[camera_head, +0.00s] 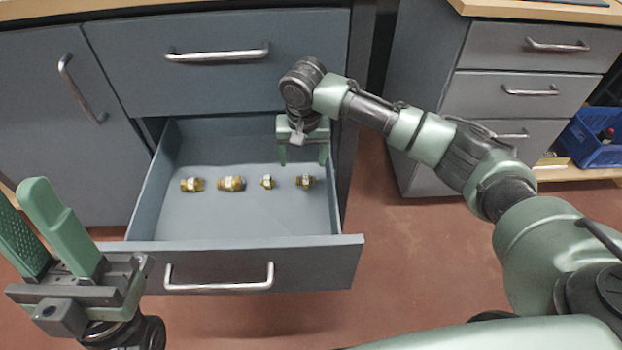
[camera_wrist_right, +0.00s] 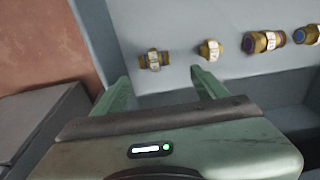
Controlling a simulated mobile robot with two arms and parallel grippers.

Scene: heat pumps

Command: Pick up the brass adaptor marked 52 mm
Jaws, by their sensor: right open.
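Several brass adaptors with white labels lie in a row in the open drawer (camera_head: 250,215). In the head view they are a far-left one (camera_head: 192,185), a larger one (camera_head: 231,184), a small one (camera_head: 267,182) and a far-right one (camera_head: 305,182). The label markings are too small to read, so I cannot tell which is 52 mm. My right gripper (camera_head: 303,162) is open and empty above the far-right adaptor. In the wrist view that adaptor (camera_wrist_right: 154,60) lies beyond and between the fingertips (camera_wrist_right: 160,80). My left gripper (camera_head: 45,220) is open and empty at the lower left.
The drawer front with its handle (camera_head: 220,284) sticks out toward me. A closed drawer (camera_head: 220,80) sits above it. Another drawer cabinet (camera_head: 530,80) stands at the right, with a blue crate (camera_head: 590,145) beside it. Red floor (camera_head: 400,270) is clear between.

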